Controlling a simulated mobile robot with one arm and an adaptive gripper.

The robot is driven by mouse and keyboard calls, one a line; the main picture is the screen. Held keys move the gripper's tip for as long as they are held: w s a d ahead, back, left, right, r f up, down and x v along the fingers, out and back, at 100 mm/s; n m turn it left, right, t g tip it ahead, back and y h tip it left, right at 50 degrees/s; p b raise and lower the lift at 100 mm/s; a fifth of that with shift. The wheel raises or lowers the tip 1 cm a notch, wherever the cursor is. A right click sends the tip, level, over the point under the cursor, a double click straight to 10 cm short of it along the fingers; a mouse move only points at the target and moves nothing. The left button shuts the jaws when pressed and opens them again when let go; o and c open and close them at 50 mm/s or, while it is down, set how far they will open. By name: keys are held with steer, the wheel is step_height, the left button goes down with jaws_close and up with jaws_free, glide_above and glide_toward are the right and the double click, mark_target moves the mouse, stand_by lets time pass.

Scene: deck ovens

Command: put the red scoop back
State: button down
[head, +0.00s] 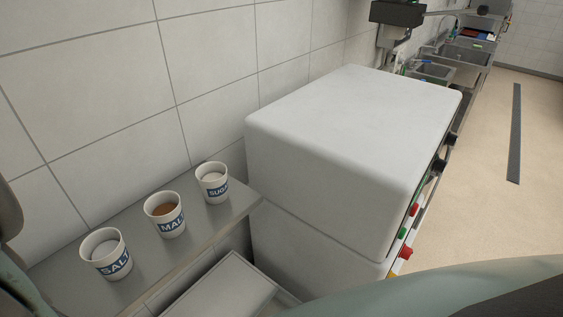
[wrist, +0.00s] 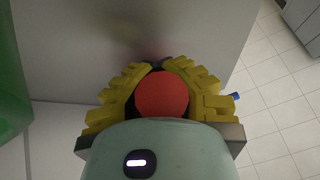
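In the wrist view, the yellow ribbed fingers of my gripper (wrist: 157,72) curve in from both sides around a round red thing (wrist: 162,95), which I take to be the red scoop. The fingers appear closed against it; its lower part is hidden by my gripper's body. In the head view, three white cups stand in a row on a steel shelf (head: 141,264): SALT (head: 106,253), one reading MAL (head: 165,214) with brown contents, and one reading SUG (head: 212,182). Neither my gripper nor the scoop shows in the head view.
A white oven (head: 345,120) with red and green controls on its right-hand face stands right of the shelf. A pale flat-topped box (head: 222,287) sits below the shelf. Sinks (head: 462,55) lie farther back. Open floor (head: 490,150) is on the right.

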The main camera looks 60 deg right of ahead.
steer(key=shift+f+b, duration=0.25)
steer(key=shift+b, duration=0.05)
steer(key=c, duration=1.7)
jaws_free()
steer(key=o, duration=0.6)
steer(key=shift+w, duration=0.1)
steer(key=shift+c, duration=0.2)
steer(key=r+p, duration=0.1)
steer(key=p, duration=0.1)
steer(key=shift+d+r+p, duration=0.1)
steer(key=shift+r+p, duration=0.2)
steer(key=shift+r, duration=0.1)
steer(key=shift+w+d+r+b, duration=0.15)
steer(key=shift+d+b, duration=0.15)
steer(key=shift+b, duration=0.5)
steer(key=v, duration=1.1)
steer(key=shift+p, duration=0.3)
steer(key=shift+s, duration=0.25)
